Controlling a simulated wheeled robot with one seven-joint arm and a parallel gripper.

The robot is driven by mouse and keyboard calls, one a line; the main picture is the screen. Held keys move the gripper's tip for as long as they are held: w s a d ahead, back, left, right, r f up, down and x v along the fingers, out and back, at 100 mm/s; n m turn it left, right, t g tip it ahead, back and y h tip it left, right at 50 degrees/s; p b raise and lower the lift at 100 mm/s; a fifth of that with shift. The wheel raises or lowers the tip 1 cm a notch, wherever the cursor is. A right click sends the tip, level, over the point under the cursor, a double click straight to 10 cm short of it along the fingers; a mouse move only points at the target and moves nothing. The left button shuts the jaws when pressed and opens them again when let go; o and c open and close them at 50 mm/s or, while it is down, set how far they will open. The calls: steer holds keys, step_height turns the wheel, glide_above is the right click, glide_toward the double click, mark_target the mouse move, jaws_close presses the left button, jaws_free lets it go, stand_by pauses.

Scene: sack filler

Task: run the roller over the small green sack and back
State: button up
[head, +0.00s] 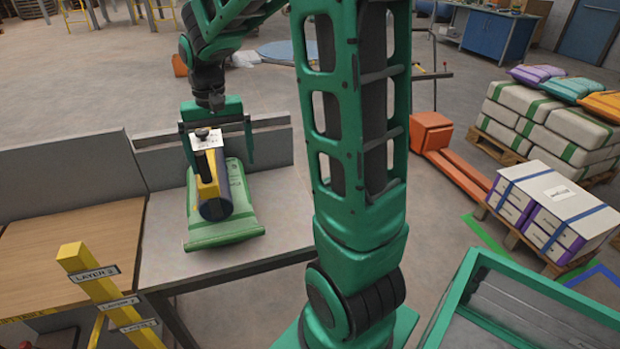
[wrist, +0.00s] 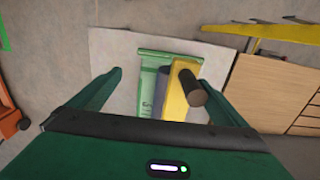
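The small green sack (head: 222,233) lies flat on a grey table. It also shows in the wrist view (wrist: 149,102). The roller (head: 208,190) has a yellow body, a dark handle and a dark blue-grey drum, and it rests on the sack. In the wrist view the roller (wrist: 178,100) lies right of the sack's middle, with its dark handle pointing toward the camera. My gripper (head: 219,162) is above the far part of the sack, fingers wide apart and pointing down. In the wrist view, sack and roller appear between the fingers (wrist: 160,80), with nothing gripped.
The grey table (head: 285,215) has low grey panels (head: 70,178) behind and left. A wooden surface (head: 70,255) and a yellow layer post (head: 105,295) stand left. An orange pallet truck (head: 432,133) and stacked sacks (head: 560,135) are right. A green-framed bin (head: 465,285) is front right.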

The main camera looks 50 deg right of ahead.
steer(key=s+d, duration=0.8)
steer(key=d, duration=0.4)
steer(key=s+d, duration=0.7)
steer(key=d, duration=0.6)
steer(key=shift+w+a, duration=1.3)
steer(key=shift+a, duration=1.05)
step_height(320, 180, up, 9)
steer(key=s+a+f, duration=0.4)
steer(key=s+a, duration=0.3)
steer(key=a, duration=0.1)
steer(key=s+a+f, duration=0.5)
steer(key=s+a, duration=0.2)
steer(key=a, duration=0.1)
steer(key=shift+s+a, duration=0.2)
steer(key=shift+a, duration=0.2)
steer(key=shift+f, duration=0.1)
